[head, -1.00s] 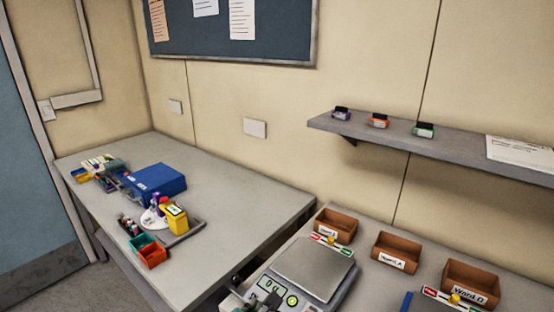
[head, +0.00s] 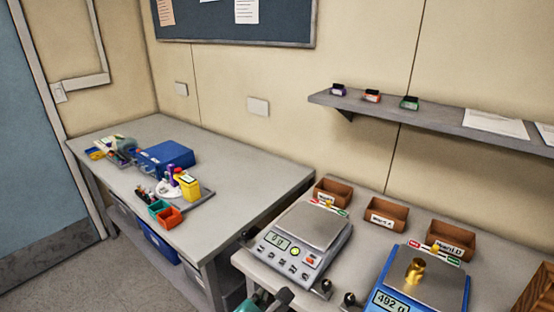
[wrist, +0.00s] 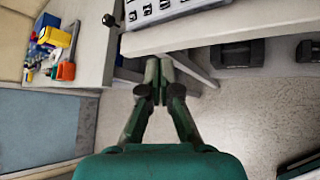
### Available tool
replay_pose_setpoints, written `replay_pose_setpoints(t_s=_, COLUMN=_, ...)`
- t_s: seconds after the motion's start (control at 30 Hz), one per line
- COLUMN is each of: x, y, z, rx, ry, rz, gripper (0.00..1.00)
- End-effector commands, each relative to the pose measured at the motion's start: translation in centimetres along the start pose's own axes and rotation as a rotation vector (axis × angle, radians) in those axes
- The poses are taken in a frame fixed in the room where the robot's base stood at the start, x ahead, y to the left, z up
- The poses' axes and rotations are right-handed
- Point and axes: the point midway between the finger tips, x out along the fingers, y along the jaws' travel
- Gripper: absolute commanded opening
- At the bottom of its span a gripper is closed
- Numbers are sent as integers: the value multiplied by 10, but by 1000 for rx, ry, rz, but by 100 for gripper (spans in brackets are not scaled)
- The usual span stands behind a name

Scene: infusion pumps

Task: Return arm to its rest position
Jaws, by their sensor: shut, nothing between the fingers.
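My gripper (wrist: 161,92) is in the wrist view, its green fingers together and empty. It points past the edge of the scale table, above the floor. In the head view a small green and dark part of my arm (head: 268,300) shows at the bottom edge, in front of the grey scale. The fingertips touch nothing that I can make out.
A grey scale (head: 302,240) and a blue scale (head: 422,285) bearing a brass weight (head: 414,270) stand on the right table. Brown bins (head: 386,214) line its back. The left table (head: 250,170) holds a blue box (head: 165,156). Floor (wrist: 230,125) lies open below my gripper.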

Motion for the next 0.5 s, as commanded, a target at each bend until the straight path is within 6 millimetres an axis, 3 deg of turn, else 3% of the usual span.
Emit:
replay_pose_setpoints(t_s=0.27, x=12, y=-40, z=-8, rx=107, ry=9, rz=25, gripper=0)
replay_pose_setpoints(t_s=0.5, x=18, y=-103, z=-20, rx=294, ry=39, rz=62, gripper=0)
